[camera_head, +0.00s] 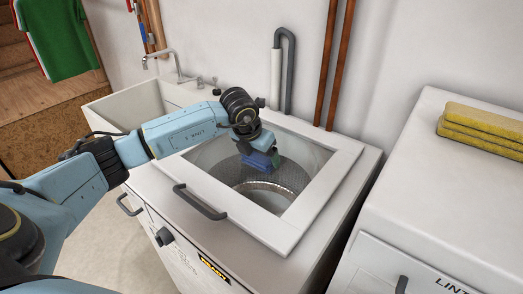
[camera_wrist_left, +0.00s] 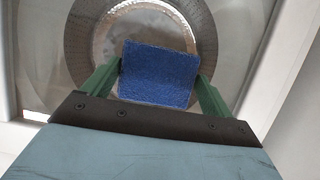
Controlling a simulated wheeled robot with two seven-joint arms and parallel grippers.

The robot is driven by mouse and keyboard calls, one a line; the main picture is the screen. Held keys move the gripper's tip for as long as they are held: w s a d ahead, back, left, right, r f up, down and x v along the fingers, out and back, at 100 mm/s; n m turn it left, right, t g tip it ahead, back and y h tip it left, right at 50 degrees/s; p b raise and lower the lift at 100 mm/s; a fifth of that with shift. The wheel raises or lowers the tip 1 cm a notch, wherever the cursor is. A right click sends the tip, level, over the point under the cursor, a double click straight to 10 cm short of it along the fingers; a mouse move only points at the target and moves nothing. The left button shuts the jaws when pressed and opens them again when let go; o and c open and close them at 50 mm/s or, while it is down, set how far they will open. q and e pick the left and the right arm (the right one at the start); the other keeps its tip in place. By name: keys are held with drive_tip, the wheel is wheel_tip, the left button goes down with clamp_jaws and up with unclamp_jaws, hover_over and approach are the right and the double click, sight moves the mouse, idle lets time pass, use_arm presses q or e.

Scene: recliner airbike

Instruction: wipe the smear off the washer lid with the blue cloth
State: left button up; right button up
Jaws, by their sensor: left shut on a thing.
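The washer lid (camera_head: 307,228) is a white frame around a clear window on top of the white washer, and it is shut. My left gripper (camera_head: 259,158) is over the window and shut on the blue cloth (camera_wrist_left: 160,75). In the left wrist view the cloth is a flat blue pad between two green fingers, with the round drum showing behind it. I cannot tell whether the cloth touches the glass. A faint brownish-grey film shows on the window (camera_wrist_left: 40,50) at the left of the wrist view; I cannot tell if it is the smear. My right gripper is not in view.
A dark handle (camera_head: 200,203) sits on the lid's front edge. A sink with a tap (camera_head: 165,57) is behind left. Pipes (camera_head: 335,65) run up the back wall.

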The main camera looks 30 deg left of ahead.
use_arm(q)
drive_tip(key=shift+w+b, duration=0.65)
drive_tip(key=shift+w, duration=1.25)
drive_tip(key=shift+s+p, duration=0.3)
drive_tip(key=shift+s, duration=0.5)
drive_tip(key=shift+s+f, duration=0.15)
drive_tip(key=shift+s, duration=1)
drive_tip(key=shift+w, duration=0.2)
drive_tip(key=shift+w+b, duration=0.4)
drive_tip(key=shift+w, duration=1.3)
drive_tip(key=shift+s+p, duration=0.55)
drive_tip(key=shift+s, duration=1.4)
drive_tip(key=shift+w, duration=0.1)
